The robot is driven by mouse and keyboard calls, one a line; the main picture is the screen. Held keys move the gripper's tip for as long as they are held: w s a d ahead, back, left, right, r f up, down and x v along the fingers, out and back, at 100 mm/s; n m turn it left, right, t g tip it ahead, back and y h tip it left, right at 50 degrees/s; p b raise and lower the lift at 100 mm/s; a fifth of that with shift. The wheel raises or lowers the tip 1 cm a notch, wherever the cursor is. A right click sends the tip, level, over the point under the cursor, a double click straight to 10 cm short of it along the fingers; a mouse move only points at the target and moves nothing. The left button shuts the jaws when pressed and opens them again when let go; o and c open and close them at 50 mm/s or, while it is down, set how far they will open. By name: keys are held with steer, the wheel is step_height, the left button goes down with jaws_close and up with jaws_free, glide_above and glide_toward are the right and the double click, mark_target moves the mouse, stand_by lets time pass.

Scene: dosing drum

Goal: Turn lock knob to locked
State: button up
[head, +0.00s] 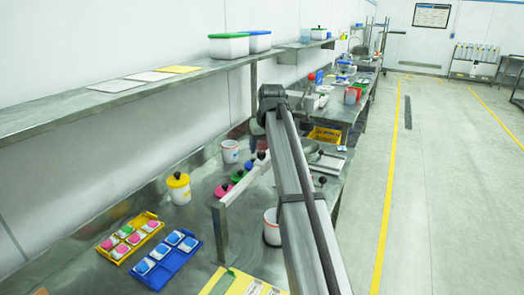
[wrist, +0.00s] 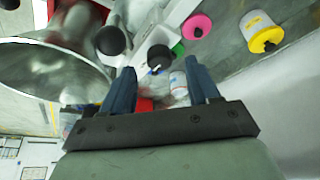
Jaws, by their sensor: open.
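In the wrist view my gripper (wrist: 162,82) is open, with its two dark blue fingers apart and nothing held between them. A black round knob (wrist: 159,56) with a small white mark lies just beyond the fingertips, apart from them. A second black knob (wrist: 110,40) is up and left of it, near the wide metal drum or funnel (wrist: 45,75). I cannot tell for sure which is the lock knob, or its setting. In the head view a black knob (head: 261,155) shows left of my arm, which hides much of the equipment and my gripper.
A yellow-lidded jar (head: 179,188), a white cup (head: 230,151), a yellow tray (head: 131,238) and a blue tray (head: 167,259) stand on the steel bench left of my arm. A shelf (head: 120,93) runs above. The floor aisle at right is clear.

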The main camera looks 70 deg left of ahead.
mark_target(261, 156)
steer(key=shift+x, duration=1.3)
steer(key=shift+c, duration=0.2)
steer(key=c, duration=1)
